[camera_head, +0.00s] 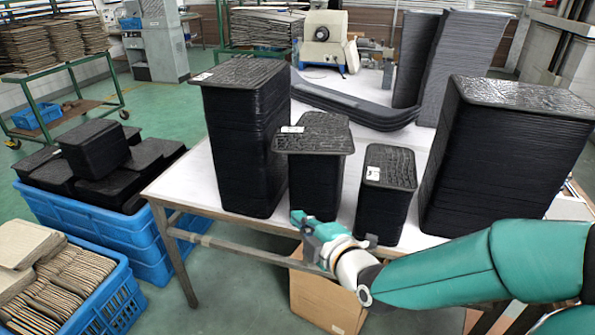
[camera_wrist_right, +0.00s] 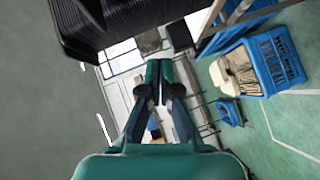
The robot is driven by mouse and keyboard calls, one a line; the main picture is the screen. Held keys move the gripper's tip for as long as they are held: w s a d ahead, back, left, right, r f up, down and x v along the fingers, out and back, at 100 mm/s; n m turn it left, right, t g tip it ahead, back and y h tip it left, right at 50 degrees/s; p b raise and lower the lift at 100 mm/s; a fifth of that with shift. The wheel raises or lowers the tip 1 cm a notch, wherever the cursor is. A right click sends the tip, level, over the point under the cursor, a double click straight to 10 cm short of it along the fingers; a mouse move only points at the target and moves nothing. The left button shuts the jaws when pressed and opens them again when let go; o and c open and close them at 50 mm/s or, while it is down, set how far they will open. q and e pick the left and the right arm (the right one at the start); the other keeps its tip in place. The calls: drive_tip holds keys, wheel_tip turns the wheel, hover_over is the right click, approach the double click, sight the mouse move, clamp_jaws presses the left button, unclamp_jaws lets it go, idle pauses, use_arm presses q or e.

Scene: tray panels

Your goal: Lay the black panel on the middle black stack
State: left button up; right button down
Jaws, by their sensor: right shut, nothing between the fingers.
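The middle black stack (camera_head: 316,185) stands on the white table between a tall left stack and a short stack. A black panel (camera_head: 320,145) with a white label lies on top of it, jutting past the stack's front and sides. My right gripper (camera_head: 302,222) is in front of this stack, below the panel's level. It is shut and empty. In the right wrist view its fingers (camera_wrist_right: 159,70) are together, with a black stack (camera_wrist_right: 120,20) at the upper left. I cannot tell which stack that is. My left gripper is out of view.
A tall black stack (camera_head: 245,140) stands to the left, a short stack (camera_head: 385,200) and a big stack (camera_head: 510,160) to the right. Curved black parts (camera_head: 360,105) lie behind. Blue crates (camera_head: 110,225) stand on the floor at left. Some tabletop (camera_head: 190,180) is bare at left.

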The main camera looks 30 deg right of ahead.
wheel_tip(320, 180, up, 6)
drive_tip(key=s+d+r+n+t+h, duration=0.1)
drive_tip(key=s+d+n+t, duration=0.1)
drive_tip(key=n, duration=0.1)
drive_tip(key=p, duration=0.4)
approach(301, 150)
drive_tip(key=w+a, duration=0.5)
drive_tip(key=shift+w+d+f+p, duration=0.2)
drive_tip(key=shift+w+d+p, duration=0.15)
drive_tip(key=shift+w+d, duration=0.15)
drive_tip(key=shift+w+d+f+p, duration=0.15)
drive_tip(key=shift+w+d+p, duration=0.2)
drive_tip(key=shift+d, duration=0.25)
drive_tip(key=shift+w+d+f, duration=0.1)
drive_tip(key=shift+w+d, duration=0.3)
drive_tip(key=shift+w, duration=0.05)
drive_tip(key=w+d+b, duration=0.2)
drive_tip(key=shift+d+f+b, duration=0.2)
drive_tip(key=shift+d+b, duration=0.05)
drive_tip(key=shift+b, duration=0.05)
drive_tip(key=shift+w+d+r, duration=0.1)
drive_tip(key=shift+w+d, duration=0.05)
drive_tip(key=shift+w, duration=0.05)
drive_tip(key=shift+r, duration=0.15)
